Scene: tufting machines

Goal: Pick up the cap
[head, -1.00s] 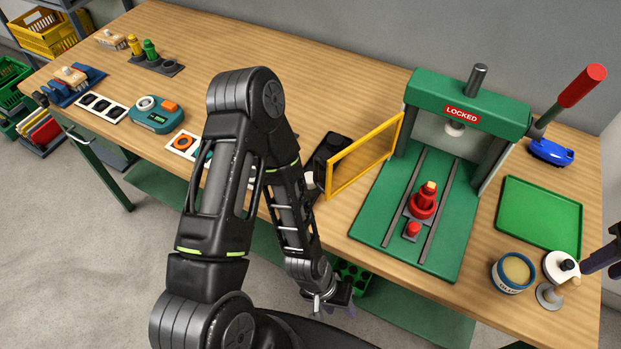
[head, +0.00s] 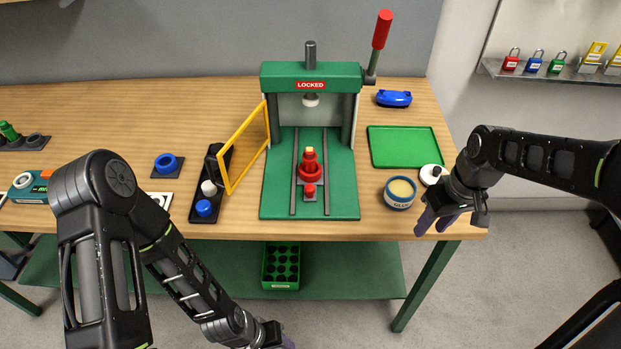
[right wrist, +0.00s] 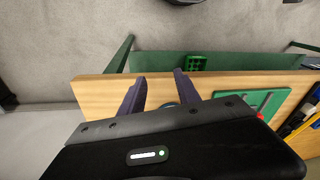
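A blue cap-like piece (head: 204,208) and a white one (head: 208,187) stand on a narrow black tray (head: 200,216) left of the press. A white round lid with a dark knob (head: 431,174) lies by the glue pot (head: 399,194). I cannot tell which is the cap. My right gripper (head: 432,226) is at the table's front right edge, just below the pot, fingers apart and empty; they also show in the right wrist view (right wrist: 160,91). My left gripper (head: 283,342) is low, in front of the table, at the picture's bottom edge; its fingers are mostly cut off.
The green press (head: 311,76), marked LOCKED, holds red parts (head: 310,167) on its bed. Its yellow-framed guard (head: 246,148) stands open towards the black tray. A green tray (head: 403,147) lies empty at right. A green crate (head: 281,266) sits on the lower shelf.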

